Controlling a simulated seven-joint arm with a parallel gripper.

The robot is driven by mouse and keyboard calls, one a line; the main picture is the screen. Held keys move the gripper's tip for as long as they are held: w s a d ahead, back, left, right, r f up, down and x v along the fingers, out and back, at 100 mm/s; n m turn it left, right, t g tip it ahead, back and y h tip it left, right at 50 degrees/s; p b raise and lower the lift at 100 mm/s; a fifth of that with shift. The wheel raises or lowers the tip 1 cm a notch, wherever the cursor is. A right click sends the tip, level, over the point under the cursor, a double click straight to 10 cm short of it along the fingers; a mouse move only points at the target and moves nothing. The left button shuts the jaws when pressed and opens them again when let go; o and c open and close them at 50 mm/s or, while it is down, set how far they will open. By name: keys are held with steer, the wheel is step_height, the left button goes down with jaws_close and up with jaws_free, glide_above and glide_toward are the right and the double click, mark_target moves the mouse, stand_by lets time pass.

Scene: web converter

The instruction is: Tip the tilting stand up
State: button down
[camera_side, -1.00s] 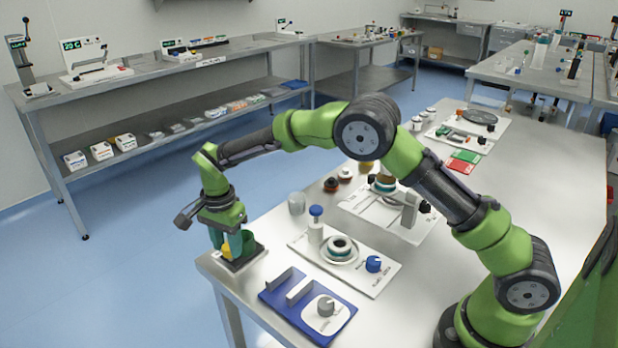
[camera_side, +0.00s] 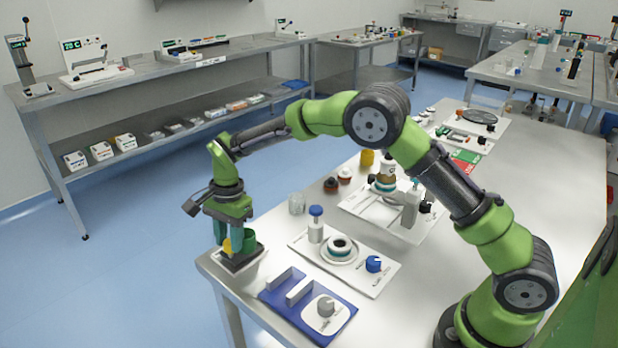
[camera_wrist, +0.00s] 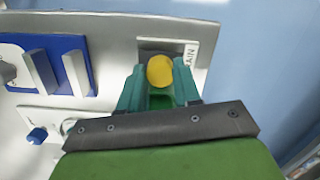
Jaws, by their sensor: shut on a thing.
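The yellow part also shows low between the fingers in the side view. The exact contact is hidden by the fingers.
A blue tray with a grey knob (camera_side: 290,305) and a white board with a ring and blue knob (camera_side: 372,283) stand close to the right. The table edge (camera_side: 215,278) is just beside the stand.

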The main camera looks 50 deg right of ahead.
steer(key=shift+d+r+y, duration=0.75)
steer(key=shift+d+y, duration=0.2)
steer(key=shift+y, duration=0.25)
steer(key=shift+d+r+y, duration=0.3)
steer(key=shift+d+y, duration=0.3)
steer(key=shift+y, duration=0.2)
steer(key=shift+d+r+y, duration=0.3)
steer(key=shift+d+y, duration=0.3)
steer(key=shift+y, duration=0.2)
steer(key=shift+d, duration=0.15)
steer(key=c, duration=0.8)
jaws_free()
steer(key=v, duration=1.7)
steer(key=shift+f, duration=0.1)
